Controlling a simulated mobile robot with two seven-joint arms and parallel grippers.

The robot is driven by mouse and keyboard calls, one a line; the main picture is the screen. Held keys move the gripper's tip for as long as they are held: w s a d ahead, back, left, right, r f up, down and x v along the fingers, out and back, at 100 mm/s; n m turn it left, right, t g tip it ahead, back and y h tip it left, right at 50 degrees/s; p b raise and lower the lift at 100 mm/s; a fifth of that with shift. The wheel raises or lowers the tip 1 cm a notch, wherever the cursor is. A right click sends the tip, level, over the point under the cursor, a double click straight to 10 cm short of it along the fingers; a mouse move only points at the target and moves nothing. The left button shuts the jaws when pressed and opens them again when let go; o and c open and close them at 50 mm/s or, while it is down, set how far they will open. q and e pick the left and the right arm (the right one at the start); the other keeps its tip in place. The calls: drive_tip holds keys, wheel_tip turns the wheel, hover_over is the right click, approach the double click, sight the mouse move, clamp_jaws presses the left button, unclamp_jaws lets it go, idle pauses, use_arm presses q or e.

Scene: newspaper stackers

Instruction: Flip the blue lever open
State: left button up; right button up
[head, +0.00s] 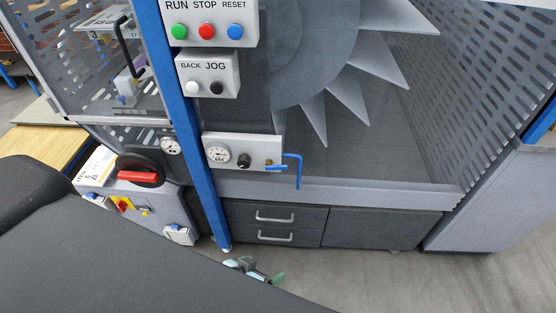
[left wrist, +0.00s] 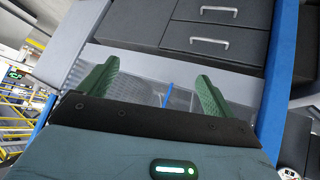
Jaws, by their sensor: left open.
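The blue lever (head: 298,168) is a thin bent rod on a small white panel (head: 243,150) with a gauge and a black knob. Its upper part runs sideways and its long end hangs down. My left gripper (head: 258,271) is below the panel in the head view, in front of the drawers, apart from the lever. In the left wrist view, its green fingers (left wrist: 158,72) are spread wide with nothing held. A thin blue rod (left wrist: 167,94), seemingly the lever, shows beyond and between them. My right gripper is not in view.
A blue post (head: 196,130) stands just left of the panel. Dark drawers (head: 275,226) with handles are below. A bladed wheel (head: 345,70) sits behind, above the panel. A box with a red-handled switch (head: 138,178) is at left. Grey floor is open at lower right.

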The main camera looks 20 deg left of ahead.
use_arm(q)
drive_tip(key=w+r+n+g, duration=0.1)
drive_tip(key=w+r, duration=0.1)
drive_tip(key=w, duration=0.8)
drive_tip(key=n+g+y+b, duration=0.3)
drive_tip(key=n, duration=0.1)
approach(275, 166)
drive_tip(key=b+x, duration=0.1)
drive_tip(key=x, duration=0.7)
drive_tip(key=shift+w, duration=0.25)
drive_tip(key=shift+w+f, duration=0.2)
drive_tip(key=shift+f, duration=0.15)
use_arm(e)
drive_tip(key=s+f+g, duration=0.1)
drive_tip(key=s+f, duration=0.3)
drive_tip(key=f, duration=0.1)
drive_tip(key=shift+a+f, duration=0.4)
